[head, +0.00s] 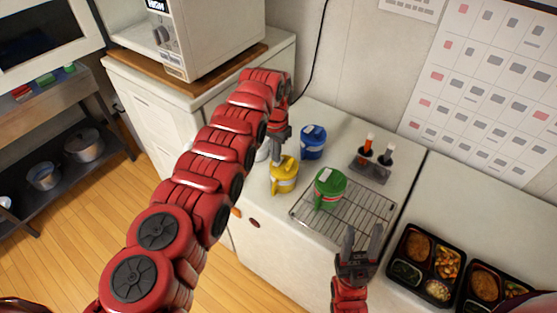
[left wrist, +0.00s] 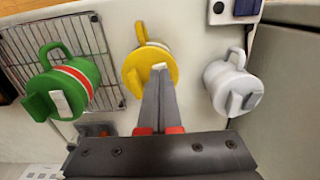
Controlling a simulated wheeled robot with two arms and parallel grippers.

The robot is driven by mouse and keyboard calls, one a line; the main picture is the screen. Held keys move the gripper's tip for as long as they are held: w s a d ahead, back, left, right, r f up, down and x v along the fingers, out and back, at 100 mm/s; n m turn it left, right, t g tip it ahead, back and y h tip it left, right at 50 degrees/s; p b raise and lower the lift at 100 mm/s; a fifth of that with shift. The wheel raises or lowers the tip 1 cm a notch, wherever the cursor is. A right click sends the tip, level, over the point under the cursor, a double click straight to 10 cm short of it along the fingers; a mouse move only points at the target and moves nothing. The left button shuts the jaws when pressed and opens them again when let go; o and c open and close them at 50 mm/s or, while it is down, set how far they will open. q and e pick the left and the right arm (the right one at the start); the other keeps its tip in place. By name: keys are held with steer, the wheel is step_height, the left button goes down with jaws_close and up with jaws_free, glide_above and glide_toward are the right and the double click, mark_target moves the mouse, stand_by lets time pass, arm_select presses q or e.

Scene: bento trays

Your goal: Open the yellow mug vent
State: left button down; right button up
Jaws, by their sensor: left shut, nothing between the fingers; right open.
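The yellow mug (head: 283,178) stands upright on the white counter, left of the wire rack. In the left wrist view its yellow lid (left wrist: 135,72) faces the camera, with a small white tab (left wrist: 159,66) on top. My left gripper (head: 277,160) reaches down over the mug. Its fingers are shut, and in the left wrist view the fingertips (left wrist: 158,76) are at the white tab; I cannot tell whether they touch it. The tips cover part of the lid. My right gripper (head: 364,232) is open and empty in front of the rack.
A green mug (head: 329,190) stands on the wire rack (head: 355,215). A blue mug (head: 313,140) is behind the yellow one. A white mug (left wrist: 228,82) is close beside it, mostly hidden by my arm in the head view. A holder (head: 370,172) and food trays (head: 402,282) are rightward.

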arm_select(q)
steer(key=shift+f+b, duration=0.75)
steer(key=shift+f, duration=0.15)
stand_by(1.1)
steer(key=shift+r, duration=0.1)
steer(key=shift+r+p, duration=0.65)
steer(key=shift+r, duration=2.75)
